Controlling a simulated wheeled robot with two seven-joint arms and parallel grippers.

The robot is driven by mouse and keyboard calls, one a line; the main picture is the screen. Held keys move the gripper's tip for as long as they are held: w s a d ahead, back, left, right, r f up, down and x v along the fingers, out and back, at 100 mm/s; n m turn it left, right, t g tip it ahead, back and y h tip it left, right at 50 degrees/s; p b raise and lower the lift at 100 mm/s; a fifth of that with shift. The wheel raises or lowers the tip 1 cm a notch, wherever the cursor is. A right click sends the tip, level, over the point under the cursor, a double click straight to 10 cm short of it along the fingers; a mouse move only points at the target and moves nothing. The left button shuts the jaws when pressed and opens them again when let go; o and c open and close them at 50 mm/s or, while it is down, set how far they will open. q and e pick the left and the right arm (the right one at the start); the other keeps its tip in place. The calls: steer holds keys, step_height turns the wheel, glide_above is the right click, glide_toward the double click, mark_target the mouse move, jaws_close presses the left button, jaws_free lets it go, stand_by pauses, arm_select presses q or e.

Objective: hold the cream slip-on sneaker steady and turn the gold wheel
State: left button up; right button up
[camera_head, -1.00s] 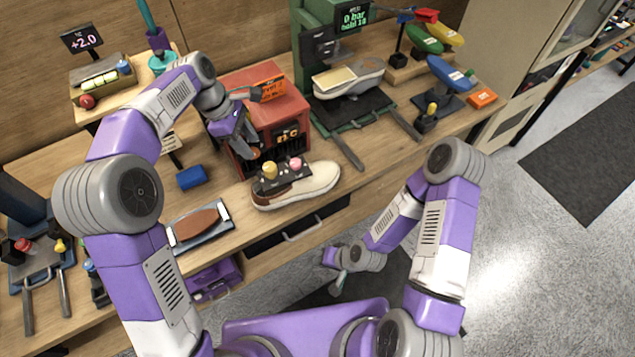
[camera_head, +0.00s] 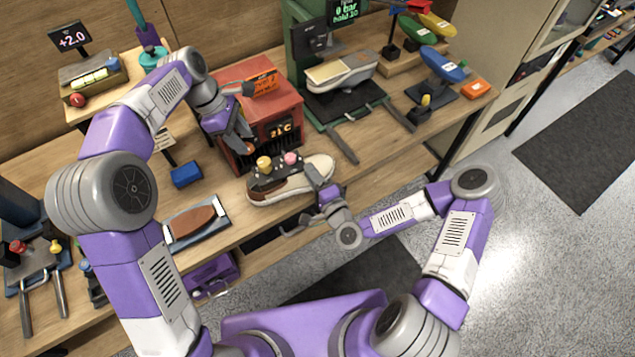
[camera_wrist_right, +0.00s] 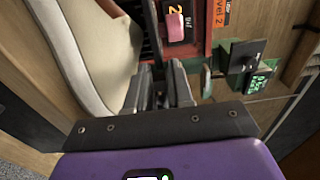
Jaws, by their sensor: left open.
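The cream slip-on sneaker (camera_head: 318,172), with a brown heel part, lies on the bench in front of the red machine. A dark block over its heel half carries a gold knob-like wheel (camera_head: 263,163) and a pink one (camera_head: 291,158). My left gripper (camera_head: 246,110) is open at the red machine's upper left, above and behind the gold wheel and apart from it. My right gripper (camera_head: 316,178) is at the sneaker's toe end; its fingers (camera_wrist_right: 160,85) look close together beside the sneaker (camera_wrist_right: 88,50) in the right wrist view. Contact there is unclear.
The red machine (camera_head: 278,108) stands close behind the sneaker. A blue block (camera_head: 186,174) and a tray (camera_head: 169,240) holding a brown sole lie to the left. A green press (camera_head: 300,50) with another shoe (camera_head: 342,70) stands behind right. The floor on the right is clear.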

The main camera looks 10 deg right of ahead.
steer(key=shift+x, duration=1.9)
jaws_close()
